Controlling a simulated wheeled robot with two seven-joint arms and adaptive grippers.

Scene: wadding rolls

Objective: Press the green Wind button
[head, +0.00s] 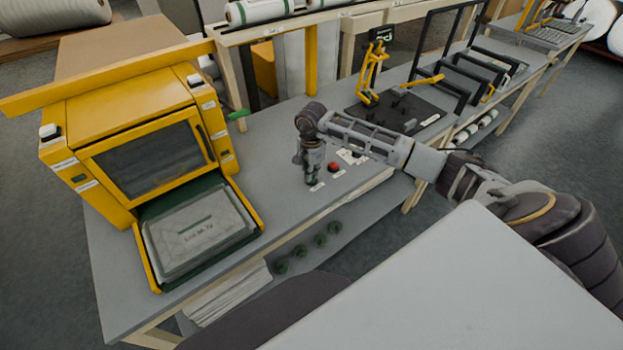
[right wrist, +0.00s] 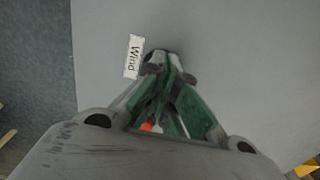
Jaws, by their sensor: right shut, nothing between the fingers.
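My right gripper (head: 311,181) points straight down at the table just left of the red button (head: 333,167). Its fingers are shut with nothing between them. In the right wrist view the shut fingertips (right wrist: 155,61) are right beside the white label reading "Wind" (right wrist: 133,57). The green Wind button itself is not visible; the fingers hide the spot beside its label. I cannot tell whether the tips touch it. A bit of red shows between the finger links in the wrist view. My left gripper is not in view.
A yellow machine (head: 130,120) with a dark window and an open front tray (head: 149,257) stands left on the grey table (head: 262,165). A black mat (head: 425,110) with a yellow fixture (head: 371,72) lies beyond my right arm. The tabletop between machine and gripper is clear.

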